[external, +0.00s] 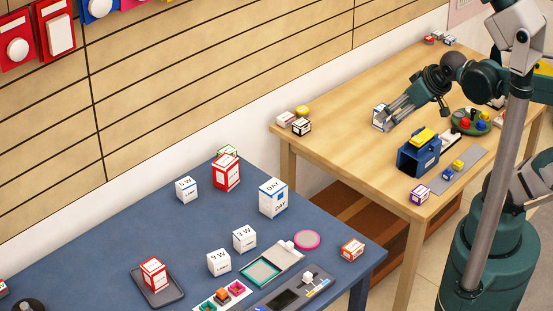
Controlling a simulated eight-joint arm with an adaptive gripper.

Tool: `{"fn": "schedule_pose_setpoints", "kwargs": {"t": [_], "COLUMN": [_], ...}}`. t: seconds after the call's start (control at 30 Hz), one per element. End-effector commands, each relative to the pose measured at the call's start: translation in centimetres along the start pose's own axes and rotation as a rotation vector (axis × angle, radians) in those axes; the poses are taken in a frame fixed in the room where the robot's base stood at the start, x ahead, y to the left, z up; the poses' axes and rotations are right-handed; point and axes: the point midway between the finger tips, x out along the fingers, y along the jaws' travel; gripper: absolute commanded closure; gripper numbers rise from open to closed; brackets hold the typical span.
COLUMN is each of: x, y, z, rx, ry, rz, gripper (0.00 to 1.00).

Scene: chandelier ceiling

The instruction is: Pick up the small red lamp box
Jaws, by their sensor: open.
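A small red and white box (153,274) stands upright on a dark tray (180,297) at the front left of the blue table. A larger red and white box (226,172) stands further back on that table. A small orange-red box (352,249) sits near the table's right edge. I cannot tell for sure which is the lamp box, as the labels are too small to read. My gripper (388,117) is open over the wooden table, far from these boxes. A white box with blue edges (378,118) is at its fingertips; whether they touch is unclear.
The blue table (110,245) also holds several white boxes, a pink disc (306,240) and a green-rimmed tray (262,273). The wooden table (345,115) holds a blue container (418,156), a purple box (419,195) and a round green tray (470,122). A gap separates the tables.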

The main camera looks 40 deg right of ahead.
Motion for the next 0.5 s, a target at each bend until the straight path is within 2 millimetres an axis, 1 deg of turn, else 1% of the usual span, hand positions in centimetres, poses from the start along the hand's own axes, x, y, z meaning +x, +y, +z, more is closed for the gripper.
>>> {"fn": "schedule_pose_setpoints", "kwargs": {"t": [0.33,0.5], "x": [0.2,1.1], "y": [-0.1,-0.2], "z": [-0.2,-1.2], "rx": [-0.019,-0.094], "ry": [0.003,0.016], "rz": [0.0,0.003], "gripper": [0.4,0.4]}}
